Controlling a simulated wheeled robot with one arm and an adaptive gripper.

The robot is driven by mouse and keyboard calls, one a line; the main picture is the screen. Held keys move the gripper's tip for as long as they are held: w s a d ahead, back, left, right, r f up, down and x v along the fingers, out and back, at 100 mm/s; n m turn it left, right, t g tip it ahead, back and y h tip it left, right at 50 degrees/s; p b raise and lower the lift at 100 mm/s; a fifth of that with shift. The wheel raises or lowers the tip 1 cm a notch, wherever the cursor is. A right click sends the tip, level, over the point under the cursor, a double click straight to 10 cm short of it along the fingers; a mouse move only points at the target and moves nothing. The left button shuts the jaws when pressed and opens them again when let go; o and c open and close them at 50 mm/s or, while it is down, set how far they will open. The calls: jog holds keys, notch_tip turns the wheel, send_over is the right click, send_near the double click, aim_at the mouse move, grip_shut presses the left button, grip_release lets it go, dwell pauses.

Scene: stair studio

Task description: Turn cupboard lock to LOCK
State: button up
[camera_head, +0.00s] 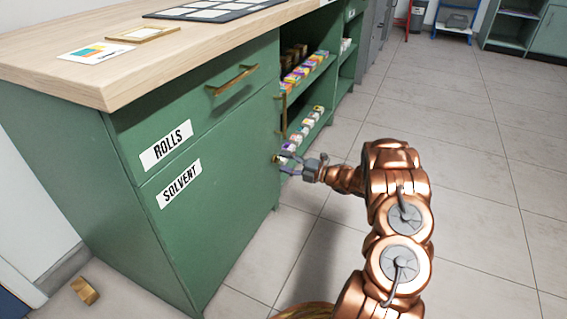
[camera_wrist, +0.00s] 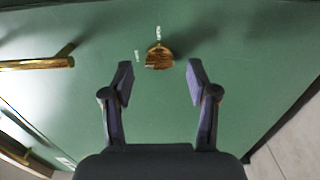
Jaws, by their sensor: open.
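The cupboard lock is a small brass knob (camera_wrist: 159,56) on the green cupboard door (camera_wrist: 180,120). In the wrist view it lies just beyond and between the fingertips of my gripper (camera_wrist: 159,78), with no finger clearly touching it. Two small pale marks sit above and to the left of the knob; their lettering is too small to read. In the head view my gripper (camera_head: 287,160) is open at the right edge of the door labelled SOLVENT (camera_head: 179,184). The knob (camera_head: 276,159) shows there as a small brass spot beside the fingers.
A brass handle (camera_wrist: 38,64) lies left of the knob in the wrist view. Above the door is a drawer labelled ROLLS (camera_head: 166,145) with a brass handle (camera_head: 232,80). Open shelves (camera_head: 318,72) with small boxes stand beyond. The tiled floor (camera_head: 480,130) is clear at right.

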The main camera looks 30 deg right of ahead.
jog(key=v, duration=1.1)
